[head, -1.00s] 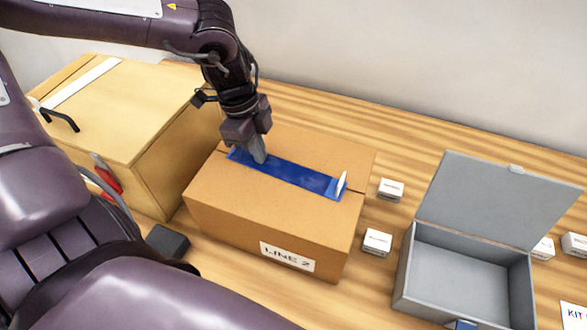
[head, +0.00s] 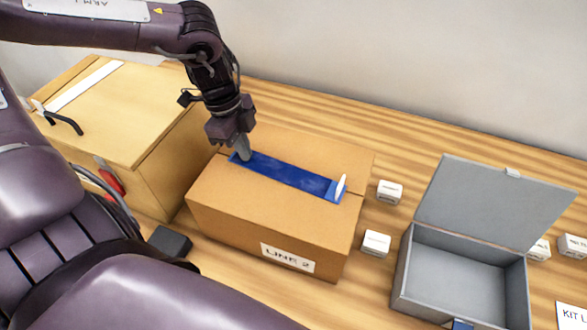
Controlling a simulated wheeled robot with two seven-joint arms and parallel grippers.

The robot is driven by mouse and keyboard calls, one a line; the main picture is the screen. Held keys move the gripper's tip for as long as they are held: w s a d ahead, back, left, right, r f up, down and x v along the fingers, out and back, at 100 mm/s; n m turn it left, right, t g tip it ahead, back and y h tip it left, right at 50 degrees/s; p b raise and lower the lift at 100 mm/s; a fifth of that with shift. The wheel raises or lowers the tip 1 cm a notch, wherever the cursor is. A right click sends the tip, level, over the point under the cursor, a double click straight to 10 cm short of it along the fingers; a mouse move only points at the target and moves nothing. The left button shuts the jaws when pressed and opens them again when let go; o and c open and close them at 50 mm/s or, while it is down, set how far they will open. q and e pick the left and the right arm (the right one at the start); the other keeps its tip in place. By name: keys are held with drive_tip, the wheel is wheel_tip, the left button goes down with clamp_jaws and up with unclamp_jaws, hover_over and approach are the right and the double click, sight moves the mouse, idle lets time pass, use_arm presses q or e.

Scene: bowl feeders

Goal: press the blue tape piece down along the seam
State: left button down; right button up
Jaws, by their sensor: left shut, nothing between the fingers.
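The blue tape piece (head: 290,176) lies along the top seam of the brown cardboard box (head: 232,203) marked "LINE 2". A small white tab (head: 341,187) stands up at its right end. My left gripper (head: 245,155) is shut and empty, its fingertips pointing down at the left end of the tape. The tips look to be at or just above the tape; I cannot tell whether they touch it. My right gripper is not in view.
A tan box (head: 130,115) with a white strip and black handle stands at the left. An open grey case (head: 462,262) stands at the right. Small white boxes (head: 376,243) lie between. A black block (head: 169,242) sits at the cardboard box's near left.

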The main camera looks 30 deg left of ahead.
use_arm(q)
wheel_tip(320, 180, up, 7)
drive_tip(key=p, duration=0.5)
idle(0.6)
